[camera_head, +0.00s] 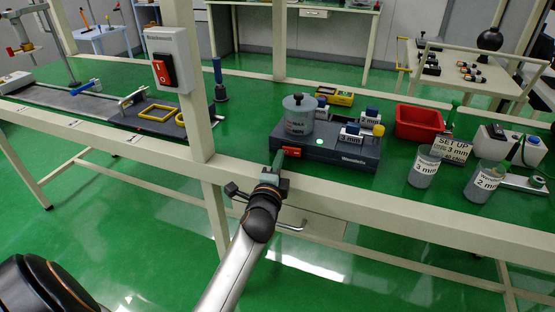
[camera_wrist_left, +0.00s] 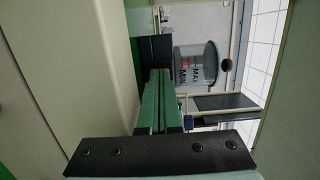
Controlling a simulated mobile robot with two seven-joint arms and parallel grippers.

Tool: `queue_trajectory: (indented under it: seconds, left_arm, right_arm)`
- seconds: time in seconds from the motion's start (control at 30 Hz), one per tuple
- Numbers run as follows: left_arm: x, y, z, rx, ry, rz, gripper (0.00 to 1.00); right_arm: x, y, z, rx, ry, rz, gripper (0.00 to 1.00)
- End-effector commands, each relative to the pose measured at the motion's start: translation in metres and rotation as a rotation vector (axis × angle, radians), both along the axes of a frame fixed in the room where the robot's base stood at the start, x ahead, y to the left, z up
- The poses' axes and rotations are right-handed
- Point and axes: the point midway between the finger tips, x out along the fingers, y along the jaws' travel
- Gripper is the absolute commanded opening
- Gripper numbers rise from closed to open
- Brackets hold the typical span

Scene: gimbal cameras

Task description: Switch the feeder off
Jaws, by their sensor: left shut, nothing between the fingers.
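The feeder (camera_head: 335,150) is a dark grey base unit on the green bench top, with a grey labelled bowl (camera_head: 299,114) on its left part. A small red switch (camera_head: 291,152) sits on its front face, and a pale green light (camera_head: 319,141) shows on its top. My left gripper (camera_head: 278,159) is shut and empty, its green fingertips just at the left of the red switch. I cannot tell whether they touch. In the left wrist view the closed fingers (camera_wrist_left: 158,80) point toward the dark feeder base (camera_wrist_left: 155,48), with the bowl (camera_wrist_left: 195,66) behind.
A cream front rail (camera_head: 400,204) runs below the feeder, and a post (camera_head: 190,80) with a red-switch box (camera_head: 163,69) stands left. A red bin (camera_head: 419,122), labelled cups (camera_head: 424,170) and a set-up sign (camera_head: 452,150) stand right. A drawer (camera_head: 310,222) hangs below.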

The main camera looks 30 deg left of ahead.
Motion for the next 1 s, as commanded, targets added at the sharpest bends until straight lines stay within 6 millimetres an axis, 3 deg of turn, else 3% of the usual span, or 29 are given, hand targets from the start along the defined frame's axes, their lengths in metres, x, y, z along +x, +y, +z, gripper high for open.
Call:
queue_trajectory:
  seconds: [0.2, 0.7, 0.83, 1.0]
  left_arm:
    - [-0.001, -0.003, 0.0, 0.0, 0.0, 0.001, 0.0]
    - [0.001, -0.002, 0.002, 0.004, 0.002, -0.017, 0.0]
    - [0.005, 0.0, 0.003, 0.005, 0.001, -0.067, 0.0]
    - [0.004, -0.001, 0.0, 0.002, -0.002, -0.063, 0.0]
  right_arm:
    - [0.015, 0.0, 0.017, 0.004, -0.071, 0.0, 0.5]
    - [0.012, 0.0, 0.022, 0.005, -0.059, 0.0, 0.5]
    - [-0.008, 0.004, 0.0, 0.004, 0.059, 0.003, 0.5]
    - [-0.005, 0.003, 0.0, 0.005, 0.045, 0.0, 0.5]
